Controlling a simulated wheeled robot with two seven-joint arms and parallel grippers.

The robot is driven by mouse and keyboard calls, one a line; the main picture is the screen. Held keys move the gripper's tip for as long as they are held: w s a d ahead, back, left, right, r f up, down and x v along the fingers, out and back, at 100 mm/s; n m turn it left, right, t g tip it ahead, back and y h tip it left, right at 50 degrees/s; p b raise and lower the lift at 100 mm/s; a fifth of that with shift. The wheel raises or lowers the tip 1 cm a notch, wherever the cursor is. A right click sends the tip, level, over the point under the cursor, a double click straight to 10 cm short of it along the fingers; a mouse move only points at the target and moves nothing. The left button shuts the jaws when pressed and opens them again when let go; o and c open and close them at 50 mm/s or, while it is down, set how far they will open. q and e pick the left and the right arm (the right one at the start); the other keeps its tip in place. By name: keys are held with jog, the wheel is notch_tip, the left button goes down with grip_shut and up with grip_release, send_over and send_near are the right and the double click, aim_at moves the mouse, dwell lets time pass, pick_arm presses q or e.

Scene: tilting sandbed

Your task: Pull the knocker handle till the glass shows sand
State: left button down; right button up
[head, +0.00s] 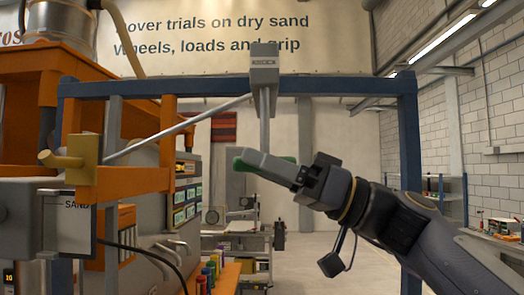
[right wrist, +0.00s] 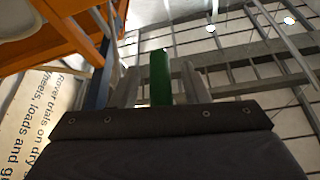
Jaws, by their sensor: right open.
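The knocker handle is a green bar (head: 286,159) at the lower end of a grey rod (head: 264,118) that hangs from a grey box on the blue crossbeam. My right gripper (head: 258,163) reaches in from the right and is open at the bar, its fingers hiding part of it. In the right wrist view the green bar (right wrist: 160,78) stands between the two grey fingers, with a gap on each side. A pale panel marked SAND (head: 76,222) is at the left; I cannot tell whether sand shows in its glass. My left gripper is not in view.
A blue frame (head: 408,150) spans the scene. A slanting grey rod (head: 175,128) runs from the box down to an orange bracket (head: 125,180) with a brass fitting (head: 70,160). A bench with coloured bottles (head: 208,272) stands below. Floor at lower middle is clear.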

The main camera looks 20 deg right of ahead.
jog(key=shift+a, duration=0.25)
grip_shut()
jog(key=shift+f, duration=0.1)
